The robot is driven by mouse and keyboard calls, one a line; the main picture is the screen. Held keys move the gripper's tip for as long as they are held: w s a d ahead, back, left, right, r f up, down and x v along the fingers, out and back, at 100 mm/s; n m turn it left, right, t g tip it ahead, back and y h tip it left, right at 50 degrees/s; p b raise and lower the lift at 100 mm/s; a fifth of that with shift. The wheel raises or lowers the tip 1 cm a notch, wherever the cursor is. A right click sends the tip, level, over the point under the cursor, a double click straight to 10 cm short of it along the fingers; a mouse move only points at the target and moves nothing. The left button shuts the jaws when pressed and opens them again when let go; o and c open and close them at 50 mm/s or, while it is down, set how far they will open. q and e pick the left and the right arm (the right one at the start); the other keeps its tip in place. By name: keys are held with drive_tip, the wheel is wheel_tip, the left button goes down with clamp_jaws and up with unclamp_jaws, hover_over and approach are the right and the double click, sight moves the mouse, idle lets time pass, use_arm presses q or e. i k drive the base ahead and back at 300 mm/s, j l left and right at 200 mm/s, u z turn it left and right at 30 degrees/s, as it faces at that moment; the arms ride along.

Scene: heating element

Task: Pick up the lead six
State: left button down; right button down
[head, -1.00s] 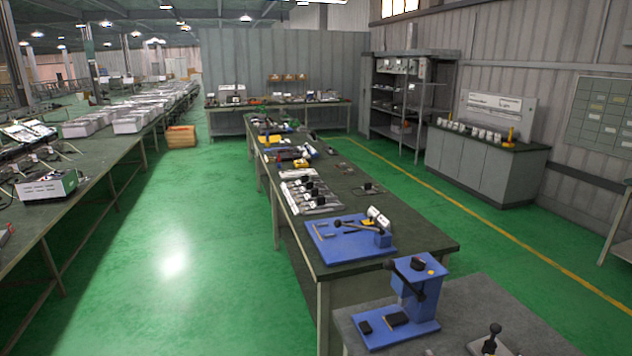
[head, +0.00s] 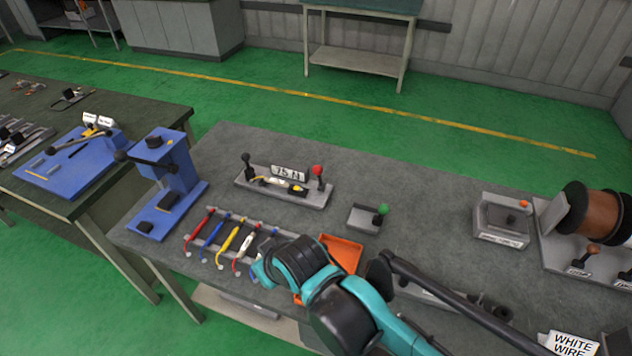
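A row of coloured leads lies on a rack (head: 222,215) at the left of the grey bench. From the left, I see a red lead (head: 198,232), a blue lead (head: 212,234), a yellow lead (head: 229,239) and a white lead (head: 244,248). Another lead with a blue part (head: 263,242) is partly hidden by my teal and black arm, which covers the right end of the row. No label picks out lead six, and I cannot tell whether it is behind the arm. No gripper fingers show.
The grey bench (head: 420,208) holds a blue press (head: 178,170), a fixture with a display (head: 290,185), a green-knobbed fixture (head: 366,218), an orange tray (head: 343,252), a grey box (head: 502,222) and a brown spool (head: 597,217).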

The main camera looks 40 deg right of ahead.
sight(276, 180)
drive_tip(key=i+z, duration=0.1)
drive_tip(key=z, duration=0.4)
drive_tip(key=i+j+z, duration=0.1)
drive_tip(key=z, duration=0.4)
drive_tip(key=j+z, duration=0.2)
drive_tip(key=z, duration=0.3)
drive_tip(key=i+j+z, duration=0.1)
drive_tip(key=z, duration=0.4)
drive_tip(key=i+j, duration=0.1)
drive_tip(key=j, duration=1.1)
drive_tip(key=i+z, duration=0.05)
